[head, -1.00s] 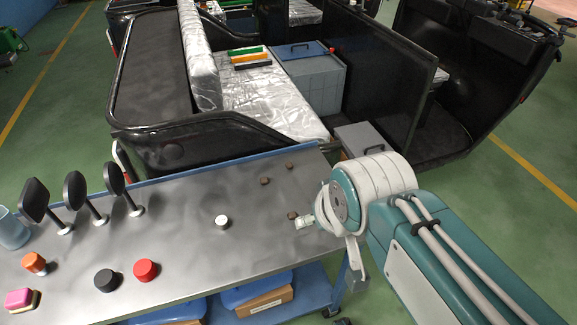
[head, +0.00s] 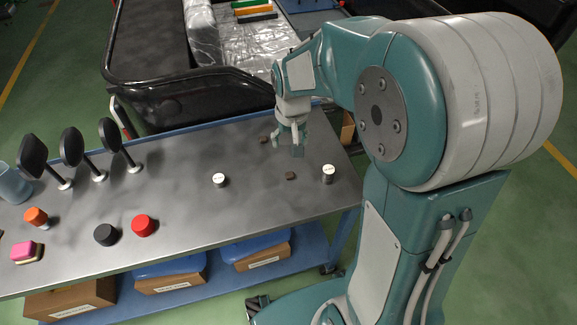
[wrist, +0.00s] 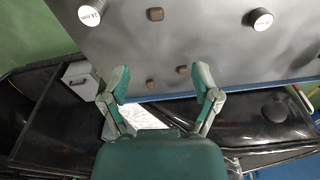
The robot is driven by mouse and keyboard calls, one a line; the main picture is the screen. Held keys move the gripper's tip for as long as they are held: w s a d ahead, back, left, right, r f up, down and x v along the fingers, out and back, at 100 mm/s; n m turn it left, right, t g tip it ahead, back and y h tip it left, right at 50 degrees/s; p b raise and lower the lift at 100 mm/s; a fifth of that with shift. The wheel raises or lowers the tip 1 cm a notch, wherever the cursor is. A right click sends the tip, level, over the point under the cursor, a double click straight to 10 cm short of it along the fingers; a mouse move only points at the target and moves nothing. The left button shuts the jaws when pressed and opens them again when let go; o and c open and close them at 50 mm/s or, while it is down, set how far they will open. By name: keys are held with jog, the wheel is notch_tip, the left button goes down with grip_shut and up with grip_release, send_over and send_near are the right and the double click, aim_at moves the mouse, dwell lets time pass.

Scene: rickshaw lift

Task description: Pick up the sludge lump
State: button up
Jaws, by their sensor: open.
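Small brown sludge lumps lie on the grey bench top (head: 180,210). In the head view one lump (head: 290,176) lies in front of my gripper (head: 288,143) and another (head: 264,139) shows just left of the fingers. The wrist view shows three lumps: one (wrist: 155,14) far from the fingers, and a pair, one (wrist: 182,70) and another (wrist: 150,84), seen between the fingertips. My gripper (wrist: 160,84) is open and empty, pointing down over the far part of the bench. How high the fingertips are above the lumps I cannot tell.
White-topped cylinders (head: 219,180) and (head: 328,174) stand on the bench. Red (head: 144,225) and black (head: 106,234) discs, an orange jar (head: 36,217) and black mirrors (head: 71,155) are further left. The black rickshaw body (head: 190,105) stands close behind the bench.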

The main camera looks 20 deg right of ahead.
jog(key=w+d+f+g, duration=0.1)
jog(key=w+f, duration=0.2)
jog(key=f, duration=0.4)
send_over(290, 174)
jog(key=f, duration=0.5)
jog(key=shift+w+a, duration=0.2)
jog(key=shift+w, duration=0.05)
jog(key=shift+s+d+f, duration=0.1)
jog(key=shift+s+f, duration=0.05)
jog(key=shift+f, duration=1.2)
jog(key=shift+s+d+f, duration=0.1)
jog(key=shift+f, duration=1.25)
jog(key=c, duration=0.9)
